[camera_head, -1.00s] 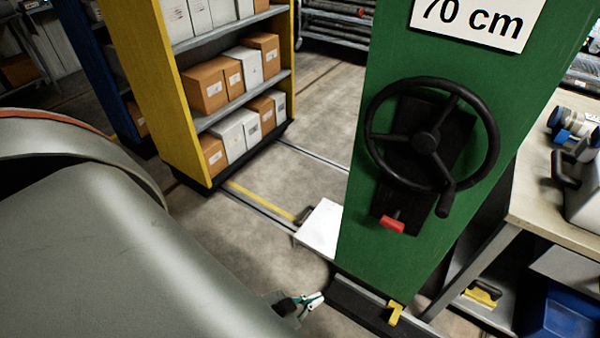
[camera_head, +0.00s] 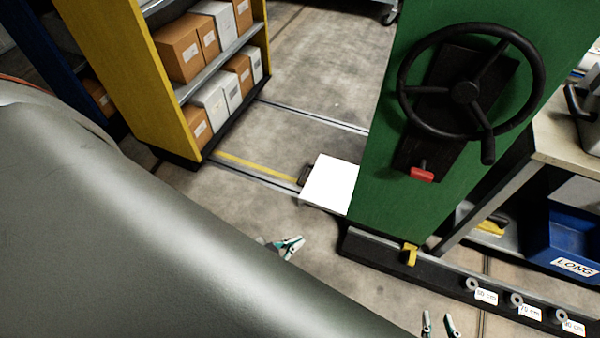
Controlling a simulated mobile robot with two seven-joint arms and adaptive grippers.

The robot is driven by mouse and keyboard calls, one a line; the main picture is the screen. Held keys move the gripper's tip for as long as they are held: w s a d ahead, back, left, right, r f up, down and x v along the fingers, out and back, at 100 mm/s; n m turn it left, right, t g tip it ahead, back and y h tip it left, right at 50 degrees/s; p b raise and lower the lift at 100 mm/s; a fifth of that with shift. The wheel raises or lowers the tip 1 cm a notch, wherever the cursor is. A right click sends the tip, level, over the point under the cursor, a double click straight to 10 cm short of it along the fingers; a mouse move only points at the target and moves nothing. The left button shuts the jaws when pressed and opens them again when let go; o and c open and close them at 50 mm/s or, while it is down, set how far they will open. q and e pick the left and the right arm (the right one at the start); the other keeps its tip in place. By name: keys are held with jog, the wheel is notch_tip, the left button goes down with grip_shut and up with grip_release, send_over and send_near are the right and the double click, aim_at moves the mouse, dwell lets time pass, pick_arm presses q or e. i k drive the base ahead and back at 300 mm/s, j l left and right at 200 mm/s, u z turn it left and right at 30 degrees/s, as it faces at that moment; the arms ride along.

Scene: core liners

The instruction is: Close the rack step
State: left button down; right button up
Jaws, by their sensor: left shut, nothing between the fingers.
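A white flat panel (camera_head: 330,185), which looks like the rack step, juts out low from the left side of the green rack end (camera_head: 400,205). A small dark piece (camera_head: 304,175) sits at its left edge. My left gripper (camera_head: 290,246) is shut and empty, below and left of the panel in the picture and apart from it. My large grey arm hides much of the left gripper's body. My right gripper (camera_head: 439,324) shows only its two fingertips at the bottom edge. They are spread apart with nothing between them.
The green end carries a black handwheel (camera_head: 464,92), a red handle (camera_head: 422,174) and a yellow pedal (camera_head: 410,254). A dark base rail (camera_head: 450,276) has labelled knobs. A yellow shelf unit (camera_head: 120,60) with boxes stands left. A workbench (camera_head: 565,140) stands right.

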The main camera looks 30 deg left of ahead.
aim_at(330, 184)
jog(key=k+j, duration=0.1)
jog(key=j, duration=0.85)
jog(key=k+j+z, duration=0.1)
jog(key=j, duration=0.35)
jog(key=k+j, duration=0.15)
jog(key=j, duration=0.35)
jog(key=k+j+z, duration=0.1)
jog(key=j, duration=0.35)
jog(key=k+j, duration=0.1)
jog(key=j, duration=0.4)
jog(key=k, duration=0.95)
jog(key=i+z, duration=0.25)
jog(key=z, duration=0.2)
jog(key=i+j+z, duration=0.25)
jog(key=z, duration=0.2)
jog(key=i+j+z, duration=0.25)
jog(key=i+j, duration=1.35)
jog(key=j, duration=0.25)
